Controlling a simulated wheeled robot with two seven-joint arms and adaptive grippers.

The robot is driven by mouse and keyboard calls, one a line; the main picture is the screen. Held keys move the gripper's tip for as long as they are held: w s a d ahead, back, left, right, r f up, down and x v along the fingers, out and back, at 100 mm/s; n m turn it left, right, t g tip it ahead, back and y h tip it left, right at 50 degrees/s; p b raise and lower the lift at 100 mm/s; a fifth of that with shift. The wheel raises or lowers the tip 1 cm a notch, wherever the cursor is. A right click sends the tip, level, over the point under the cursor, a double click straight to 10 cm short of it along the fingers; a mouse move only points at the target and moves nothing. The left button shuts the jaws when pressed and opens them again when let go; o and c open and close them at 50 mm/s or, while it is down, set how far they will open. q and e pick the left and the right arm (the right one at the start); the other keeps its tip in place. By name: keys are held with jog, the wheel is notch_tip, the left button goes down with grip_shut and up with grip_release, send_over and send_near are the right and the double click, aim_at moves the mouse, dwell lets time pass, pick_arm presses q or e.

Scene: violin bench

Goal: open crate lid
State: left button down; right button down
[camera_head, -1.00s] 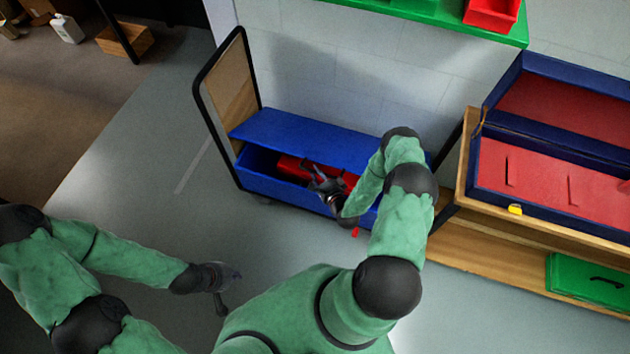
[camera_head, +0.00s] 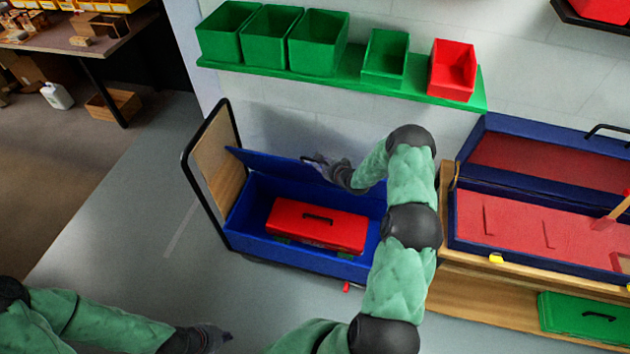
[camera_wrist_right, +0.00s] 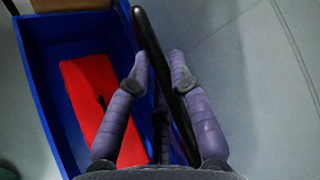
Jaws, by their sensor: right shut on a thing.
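The blue crate (camera_head: 352,268) sits low against the wall, with its blue lid (camera_head: 268,166) raised and tilted back at the rear. Inside the crate lies a red toolbox (camera_head: 316,226) with a dark handle; it also shows in the right wrist view (camera_wrist_right: 92,95). My right gripper (camera_head: 320,164) is at the lid's upper edge, shut on the lid. In the right wrist view its purple fingers (camera_wrist_right: 160,60) lie on either side of a dark, thin edge. My left gripper (camera_head: 218,338) is low at the left, away from the crate; its finger opening is unclear.
A black-framed end panel (camera_head: 210,165) stands at the crate's left. A green shelf (camera_head: 340,84) with green bins and a red bin is above. A blue case with red lining (camera_head: 520,225) stands on a wooden bench at right. Floor to the left is clear.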

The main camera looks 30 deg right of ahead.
pick_arm(q)
jog(key=shift+w+d, duration=0.3)
jog(key=shift+d, duration=0.05)
pick_arm(e)
jog(key=shift+w+d+r, duration=0.45)
jog(key=shift+w+d, duration=0.15)
jog(key=shift+d, duration=0.1)
jog(key=shift+w+d+r, duration=0.4)
jog(key=shift+w+d, duration=0.2)
jog(key=shift+d, duration=0.1)
jog(key=c, duration=1.1)
grip_release()
jog(key=shift+a+f, duration=0.1)
jog(key=shift+s, duration=0.1)
jog(key=v, duration=1.2)
